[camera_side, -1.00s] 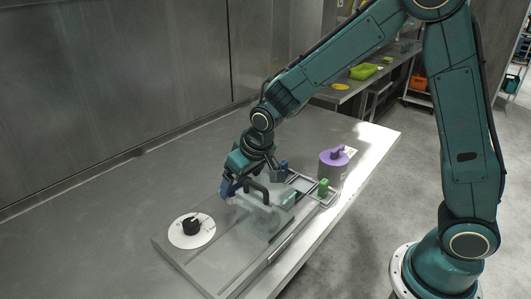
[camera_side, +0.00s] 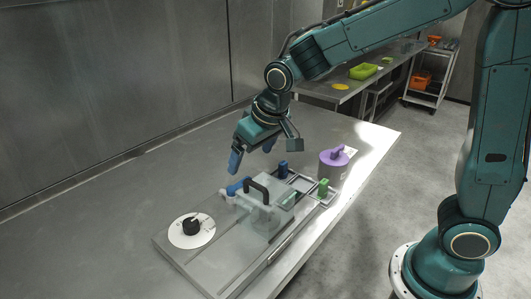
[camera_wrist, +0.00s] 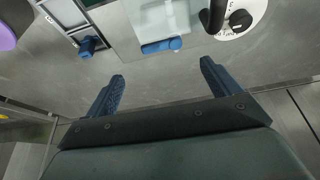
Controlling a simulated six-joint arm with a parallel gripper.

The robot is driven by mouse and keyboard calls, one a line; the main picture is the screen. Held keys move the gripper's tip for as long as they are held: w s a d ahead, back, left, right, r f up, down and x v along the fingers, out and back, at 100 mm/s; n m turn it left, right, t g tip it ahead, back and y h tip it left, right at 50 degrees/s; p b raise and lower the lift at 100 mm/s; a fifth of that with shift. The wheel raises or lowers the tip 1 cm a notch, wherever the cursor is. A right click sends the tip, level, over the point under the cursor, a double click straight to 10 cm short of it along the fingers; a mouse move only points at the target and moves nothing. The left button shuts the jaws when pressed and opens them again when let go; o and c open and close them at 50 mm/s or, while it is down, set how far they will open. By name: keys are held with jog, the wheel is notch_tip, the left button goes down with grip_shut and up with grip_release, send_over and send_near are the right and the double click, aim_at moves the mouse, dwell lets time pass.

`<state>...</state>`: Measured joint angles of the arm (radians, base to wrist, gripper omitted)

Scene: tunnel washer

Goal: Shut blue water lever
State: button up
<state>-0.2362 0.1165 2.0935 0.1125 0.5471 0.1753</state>
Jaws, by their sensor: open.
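The blue water lever (camera_side: 238,187) sits at the back edge of the clear tunnel washer housing (camera_side: 262,222), near the black handle (camera_side: 257,184). In the wrist view the blue lever (camera_wrist: 161,46) lies lengthwise along the housing's edge, its rounded end at the right. My gripper (camera_side: 252,155) hangs above and behind the lever, apart from it, open and empty. In the wrist view my open gripper (camera_wrist: 162,69) has its two fingers on either side of the lever's line, with bare table between.
A black knob (camera_side: 191,227) on a white dial stands left of the housing. The table behind the washer is clear, up to the metal wall.

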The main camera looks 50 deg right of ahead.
jog(key=shift+v, duration=2.35)
jog(key=shift+s+d+r, duration=0.2)
jog(key=shift+s+d, duration=0.05)
jog(key=shift+s, duration=0.1)
jog(key=s+d+r, duration=0.1)
jog(key=s+d, duration=0.2)
jog(key=s, duration=0.7)
jog(key=s+d+r+t, duration=0.1)
jog(key=s+d, duration=0.2)
jog(key=s, duration=0.7)
jog(key=shift+s+d+r, duration=0.2)
jog(key=shift+s+d, duration=0.1)
jog(key=shift+d, duration=0.05)
